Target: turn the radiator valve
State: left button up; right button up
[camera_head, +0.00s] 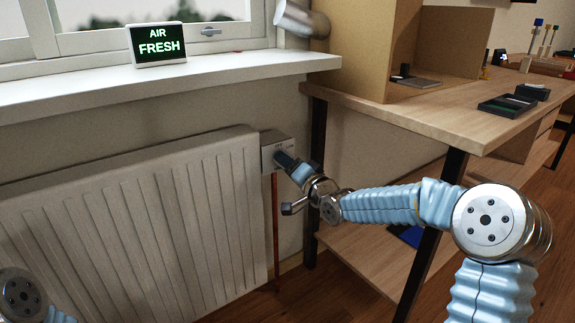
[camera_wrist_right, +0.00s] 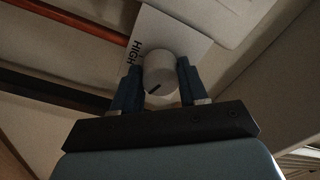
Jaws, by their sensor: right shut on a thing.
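The radiator valve is a small light box (camera_head: 269,150) at the right end of the white radiator (camera_head: 130,215). Its round pale knob (camera_wrist_right: 158,70) with a dark pointer mark shows in the right wrist view, on a plate lettered "HIGH" (camera_wrist_right: 136,53). My right gripper (camera_head: 284,160) reaches the front of the box. In the right wrist view its two dark fingers (camera_wrist_right: 157,85) stand on either side of the knob and are shut on it. The pointer mark is at the knob's lower left edge. My left gripper is not in view; only part of my left arm shows at the lower left.
A white window sill (camera_head: 200,75) with an "AIR FRESH" sign (camera_head: 158,46) runs above the radiator. A wooden desk (camera_head: 450,110) with dark legs stands to the right, close to my right arm. A copper-coloured pipe (camera_head: 275,230) runs down below the valve.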

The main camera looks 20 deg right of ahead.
jog(key=shift+f, duration=0.15)
jog(key=o, duration=1.1)
jog(key=shift+c, duration=0.2)
jog(key=v, duration=1.4)
jog(key=shift+p, duration=0.4)
